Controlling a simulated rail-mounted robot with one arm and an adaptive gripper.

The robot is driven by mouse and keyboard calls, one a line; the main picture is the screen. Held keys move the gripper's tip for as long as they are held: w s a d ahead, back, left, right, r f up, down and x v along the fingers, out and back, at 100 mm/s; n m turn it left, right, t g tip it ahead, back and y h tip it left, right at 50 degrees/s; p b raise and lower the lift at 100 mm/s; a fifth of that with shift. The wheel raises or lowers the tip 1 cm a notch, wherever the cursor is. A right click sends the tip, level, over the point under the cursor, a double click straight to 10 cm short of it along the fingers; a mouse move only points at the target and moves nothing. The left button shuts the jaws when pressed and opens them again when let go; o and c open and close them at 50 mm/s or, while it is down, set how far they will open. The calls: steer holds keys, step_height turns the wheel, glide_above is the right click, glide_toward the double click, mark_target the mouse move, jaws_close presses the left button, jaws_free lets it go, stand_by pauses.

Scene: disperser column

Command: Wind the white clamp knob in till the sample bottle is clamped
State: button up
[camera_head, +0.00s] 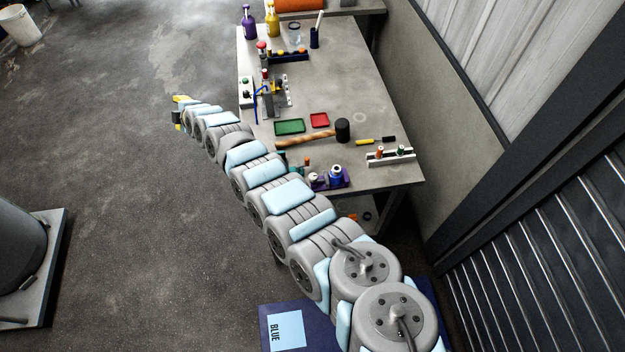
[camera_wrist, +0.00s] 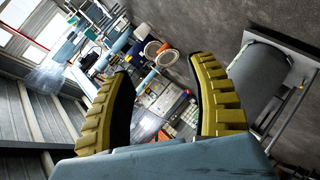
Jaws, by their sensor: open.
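A small purple stand (camera_head: 345,183) sits at the table's near left edge, partly hidden by my arm. A blue bottle (camera_head: 336,173) with a pale top stands upright on it. A small white round part (camera_head: 313,177), which looks like the clamp knob, is just left of the bottle. I cannot tell whether the clamp touches the bottle. My gripper (camera_head: 180,112) is out past the table's left edge, over the floor, far from the stand. In the wrist view my gripper (camera_wrist: 161,70) has its yellow fingers wide apart with nothing between them. Stand and knob cannot be made out there.
The table (camera_head: 375,100) also holds a mallet (camera_head: 310,134), a green tray (camera_head: 289,127), a red tray (camera_head: 319,120), a white rack (camera_head: 390,156) and several bottles at the back. My arm runs along the table's left side. The floor (camera_head: 120,180) at left is mostly free.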

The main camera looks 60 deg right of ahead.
steer(key=s+d+f+n+g+y+b, duration=0.1)
steer(key=s+d+f+n+g+b, duration=0.15)
steer(key=s+d, duration=0.35)
steer(key=n+g+y+b, duration=0.3)
steer(key=n+g+b, duration=0.2)
steer(key=g, duration=0.4)
glide_above(313, 176)
step_height(313, 176, down, 4)
step_height(313, 176, down, 17)
steer(key=shift+r+b, duration=0.1)
steer(key=shift+b, duration=0.85)
steer(key=shift+c, duration=0.2)
jaws_close()
